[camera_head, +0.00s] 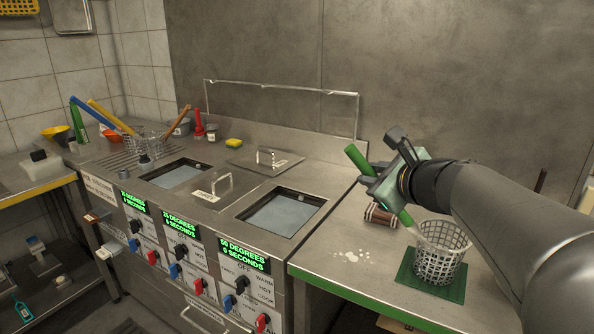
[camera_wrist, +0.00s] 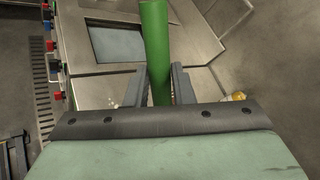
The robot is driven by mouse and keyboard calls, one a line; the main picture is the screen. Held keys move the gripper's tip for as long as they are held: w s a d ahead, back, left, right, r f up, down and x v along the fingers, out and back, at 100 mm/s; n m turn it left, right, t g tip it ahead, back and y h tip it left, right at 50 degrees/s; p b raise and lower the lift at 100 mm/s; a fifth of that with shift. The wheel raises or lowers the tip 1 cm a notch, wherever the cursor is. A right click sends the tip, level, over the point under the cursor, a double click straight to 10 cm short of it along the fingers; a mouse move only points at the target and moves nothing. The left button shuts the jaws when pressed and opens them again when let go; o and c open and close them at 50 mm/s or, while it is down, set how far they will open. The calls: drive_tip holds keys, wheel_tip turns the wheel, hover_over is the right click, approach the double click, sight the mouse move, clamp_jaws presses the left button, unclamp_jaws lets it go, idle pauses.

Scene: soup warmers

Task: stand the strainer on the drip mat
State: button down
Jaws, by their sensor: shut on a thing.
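The strainer is a grey mesh basket (camera_head: 440,262) with a long green handle (camera_head: 357,158). Its basket is upright over the green drip mat (camera_head: 430,293) on the right counter, with the handle leaning up to the left. I cannot tell whether the basket's base touches the mat or hangs just above it. My gripper (camera_head: 385,190) is shut on the handle, above and left of the basket. In the wrist view the green handle (camera_wrist: 155,45) stands between the two fingers (camera_wrist: 160,85); the basket is out of sight there.
A brown bundle (camera_head: 380,215) lies behind the mat, and a whitish patch (camera_head: 357,256) lies to its left. The warmer unit with an open well (camera_head: 282,214) and a lid (camera_head: 265,160) stands to the left. Other handled strainers (camera_head: 146,141) stand at the far left.

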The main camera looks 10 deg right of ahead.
drive_tip(key=shift+f, duration=0.1)
drive_tip(key=c, duration=0.6)
unclamp_jaws()
